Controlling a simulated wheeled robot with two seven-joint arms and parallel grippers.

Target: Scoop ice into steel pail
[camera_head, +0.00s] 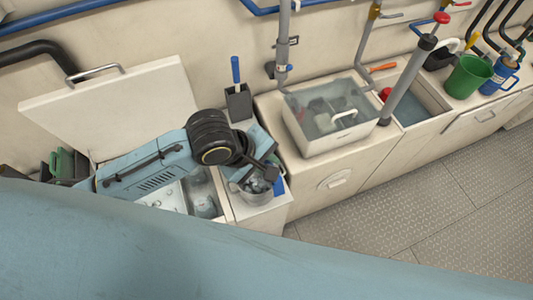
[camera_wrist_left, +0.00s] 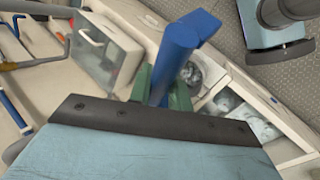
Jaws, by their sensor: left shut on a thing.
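My left gripper (camera_head: 268,174) is over the steel pail (camera_head: 254,193). In the left wrist view its green fingers (camera_wrist_left: 163,92) are shut on a blue handle (camera_wrist_left: 174,62), which I take to be the scoop's. A bit of blue also shows beside the pail in the head view (camera_head: 279,186). The scoop's bowl is hidden or cannot be made out. The pail holds greyish lumps, apparently ice, and also shows in the left wrist view (camera_wrist_left: 191,76). Left of it is the open ice well (camera_head: 205,203), partly covered by my arm.
The chest's white lid (camera_head: 110,100) stands open against the wall. A black holder with a blue-handled tool (camera_head: 238,103) stands behind the pail. The floor at right is clear.

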